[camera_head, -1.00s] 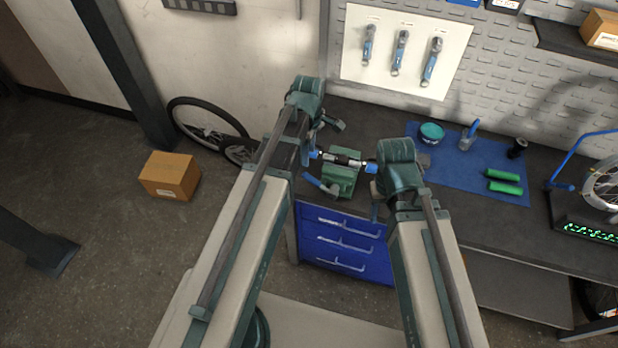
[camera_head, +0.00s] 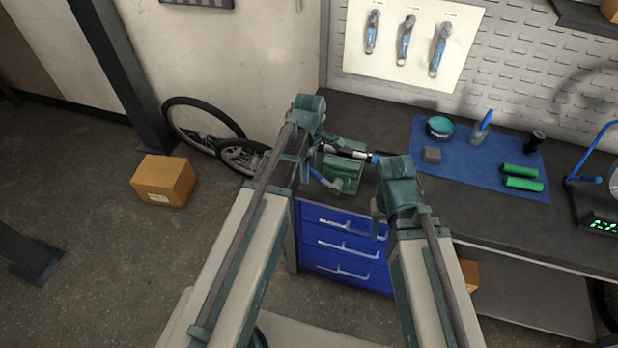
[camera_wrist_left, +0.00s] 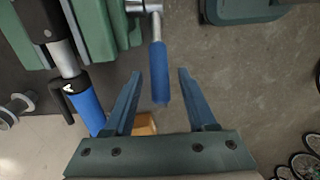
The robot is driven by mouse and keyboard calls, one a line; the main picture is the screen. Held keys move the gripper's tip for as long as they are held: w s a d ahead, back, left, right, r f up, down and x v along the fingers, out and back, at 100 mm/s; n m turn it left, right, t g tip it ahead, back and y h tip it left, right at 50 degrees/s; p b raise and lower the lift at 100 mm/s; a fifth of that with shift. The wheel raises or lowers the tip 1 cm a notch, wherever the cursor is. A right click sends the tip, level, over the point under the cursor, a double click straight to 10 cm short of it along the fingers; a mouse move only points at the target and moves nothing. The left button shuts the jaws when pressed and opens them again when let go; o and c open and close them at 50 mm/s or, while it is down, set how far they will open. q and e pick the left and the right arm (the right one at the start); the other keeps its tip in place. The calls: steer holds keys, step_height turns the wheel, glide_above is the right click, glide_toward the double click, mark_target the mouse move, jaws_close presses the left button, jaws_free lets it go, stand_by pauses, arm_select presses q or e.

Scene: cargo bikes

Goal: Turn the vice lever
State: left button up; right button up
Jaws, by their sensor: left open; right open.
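The green vice (camera_head: 345,172) stands at the front left edge of the workbench; part of it shows at the top left of the left wrist view (camera_wrist_left: 95,25). Its lever has a blue handle (camera_wrist_left: 159,75) on a metal rod; in the head view the handle (camera_head: 318,174) is partly hidden by my left arm. My left gripper (camera_wrist_left: 160,82) is open, with one finger on each side of the handle and a gap to both. In the head view its fingers are mostly hidden. My right gripper (camera_head: 378,208) is open, to the right of the vice and apart from it.
A dark rod with blue ends (camera_head: 352,153) lies across the top of the vice, close to my left fingers. Blue drawers (camera_head: 340,245) are below the bench. A blue mat (camera_head: 470,150) with tools and green grips lies right. A cardboard box (camera_head: 163,180) is on the floor.

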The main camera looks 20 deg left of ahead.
arm_select(q)
steer(key=shift+f, duration=0.5)
jaws_close()
stand_by(1.1)
